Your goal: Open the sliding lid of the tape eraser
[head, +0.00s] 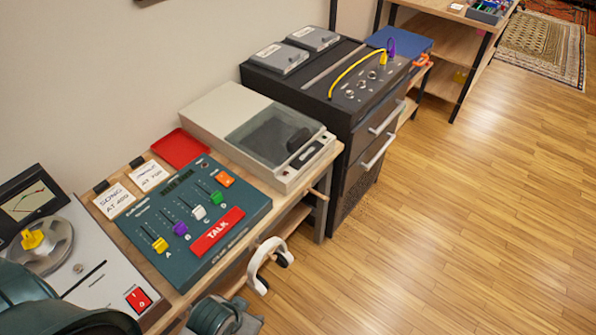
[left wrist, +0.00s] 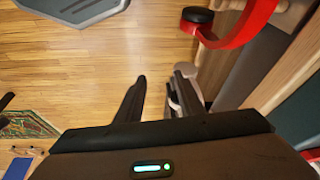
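The tape eraser looks to be the beige box (head: 215,112) on the wooden bench in the head view. A smoky see-through panel (head: 272,138) covers the right part of its top, with a dark shape showing at its right end. I cannot tell how far the lid is slid. In the left wrist view my left gripper (left wrist: 162,75) has its two dark fingers apart with nothing between them, over the floor beside the bench. In the head view, only part of my left arm (head: 215,316) shows at the bottom, apart from the box. My right gripper is not in view.
A teal mixer panel (head: 200,225) with coloured sliders and a red tray (head: 181,148) lie left of the box. A black cabinet (head: 335,90) stands to its right. The wooden floor (head: 450,220) in front is clear.

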